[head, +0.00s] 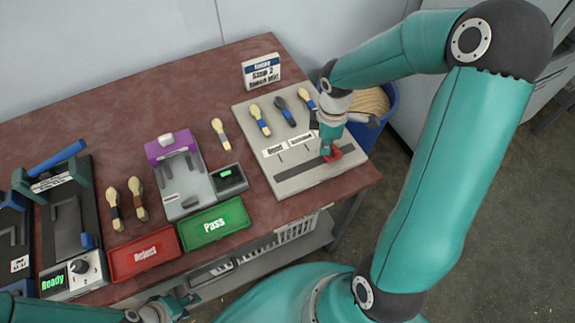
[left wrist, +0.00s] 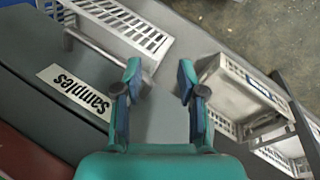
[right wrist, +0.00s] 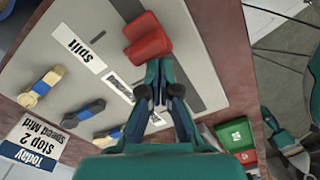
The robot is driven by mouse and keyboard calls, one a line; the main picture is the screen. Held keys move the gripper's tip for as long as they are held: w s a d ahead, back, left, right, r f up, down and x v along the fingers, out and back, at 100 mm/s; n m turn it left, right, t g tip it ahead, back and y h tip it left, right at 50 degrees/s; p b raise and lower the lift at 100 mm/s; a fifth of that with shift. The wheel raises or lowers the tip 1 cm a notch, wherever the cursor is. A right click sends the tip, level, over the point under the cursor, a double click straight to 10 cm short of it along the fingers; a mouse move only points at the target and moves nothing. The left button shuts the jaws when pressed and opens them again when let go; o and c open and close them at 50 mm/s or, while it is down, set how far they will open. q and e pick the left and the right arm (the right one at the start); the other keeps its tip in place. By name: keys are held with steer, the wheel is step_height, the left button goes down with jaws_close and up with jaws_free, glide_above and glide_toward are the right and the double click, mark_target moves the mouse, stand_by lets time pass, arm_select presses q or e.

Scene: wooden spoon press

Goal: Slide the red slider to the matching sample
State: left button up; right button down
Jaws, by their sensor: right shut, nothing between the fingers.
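The red slider (head: 335,155) sits on the dark track of a grey board (head: 290,183), toward the track's right end. It also shows in the right wrist view (right wrist: 147,40). My right gripper (head: 328,152) is shut and empty, its tips right at the slider's edge; I cannot tell if they touch. My left gripper (left wrist: 158,88) is open and empty, low at the table's front.
A sign (head: 262,71) stands behind the board. Left of it are a loose spoon (head: 220,133), a purple-topped device (head: 184,178), a green Pass tray (head: 213,222), a red Reject tray (head: 144,254) and a press (head: 67,225). A blue bin (head: 378,109) stands beyond the table's right edge.

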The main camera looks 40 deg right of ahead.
mark_target(335, 145)
steer(key=shift+s+d+p, duration=0.2)
steer(key=shift+d, duration=0.55)
steer(key=shift+s+d+p, duration=0.15)
steer(key=shift+d, duration=0.6)
steer(key=shift+a, duration=0.15)
steer(key=shift+w+a, duration=0.15)
steer(key=shift+a, duration=0.35)
steer(key=shift+r+p, duration=2.65)
steer(key=shift+r, duration=0.9)
steer(key=shift+f, duration=0.1)
